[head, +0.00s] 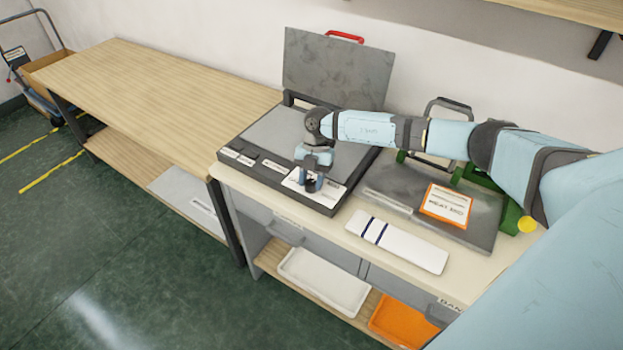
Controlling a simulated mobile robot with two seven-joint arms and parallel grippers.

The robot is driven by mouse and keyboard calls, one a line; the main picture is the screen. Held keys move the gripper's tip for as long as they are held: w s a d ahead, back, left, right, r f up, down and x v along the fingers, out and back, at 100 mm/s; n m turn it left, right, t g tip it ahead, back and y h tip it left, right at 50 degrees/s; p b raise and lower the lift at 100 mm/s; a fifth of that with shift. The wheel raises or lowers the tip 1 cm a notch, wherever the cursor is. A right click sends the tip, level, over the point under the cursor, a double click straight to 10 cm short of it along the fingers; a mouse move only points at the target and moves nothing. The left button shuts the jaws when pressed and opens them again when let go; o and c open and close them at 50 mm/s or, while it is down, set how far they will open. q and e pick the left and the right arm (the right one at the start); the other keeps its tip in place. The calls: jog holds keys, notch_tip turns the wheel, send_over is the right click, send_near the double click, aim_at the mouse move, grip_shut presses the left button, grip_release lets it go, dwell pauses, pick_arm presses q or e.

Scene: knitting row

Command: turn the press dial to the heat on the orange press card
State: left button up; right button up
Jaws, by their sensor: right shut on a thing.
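The press (268,137) stands open on the bench, its grey lid (337,68) upright at the back with a red handle. The dark dial (311,187) is on a white label at the press's front right corner. My right gripper (311,183) points down over it and is shut on the dial, hiding most of it. The dial's setting and its marks cannot be read. The orange-edged press card (447,204) lies on a grey plate to the right; its print is too small to read. My left gripper is not in view.
A white strip with dark blue bands (396,241) lies at the bench's front edge. A green machine (511,216) stands at right, partly behind my arm. A white tray (323,281) and an orange tray (402,323) sit below. The wooden table (160,95) at left is bare.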

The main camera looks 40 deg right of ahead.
jog(key=o, duration=0.9)
jog(key=shift+r, duration=0.1)
jog(key=b+v, duration=0.1)
jog(key=v, duration=1.2)
jog(key=shift+d+r+b, duration=0.15)
jog(key=shift+r+b, duration=0.15)
